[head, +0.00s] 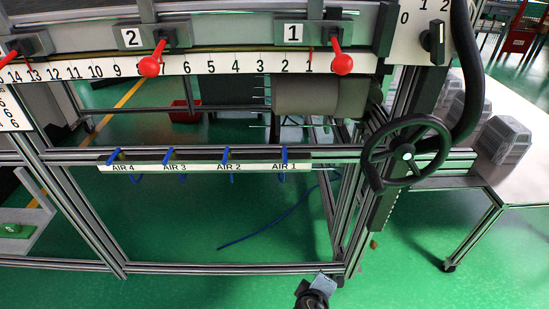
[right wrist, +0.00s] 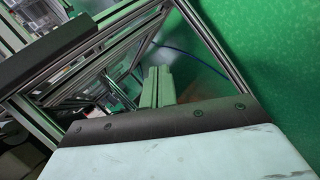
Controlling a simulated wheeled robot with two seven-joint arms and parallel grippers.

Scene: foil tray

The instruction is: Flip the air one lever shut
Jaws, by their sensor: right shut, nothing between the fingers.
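The air one lever (head: 284,154) is a small blue handle on the valve rail, above the label AIR 1. It points upward, across the rail. Similar blue levers for AIR 2 (head: 226,153), AIR 3 (head: 168,155) and AIR 4 (head: 114,155) stand to its left. My right gripper (head: 320,284) is at the bottom of the head view, below the rail and well apart from the lever. In the right wrist view its grey fingers (right wrist: 157,84) are together and empty. I cannot make out the levers in that view. My left gripper is not in view.
A black handwheel (head: 407,153) stands right of the rail. Red-knobbed levers (head: 342,64) and a number scale (head: 210,64) are above. A blue hose (head: 270,226) hangs below. The lower frame bar (head: 230,268) runs near my right gripper. Green floor (head: 180,290) lies in front.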

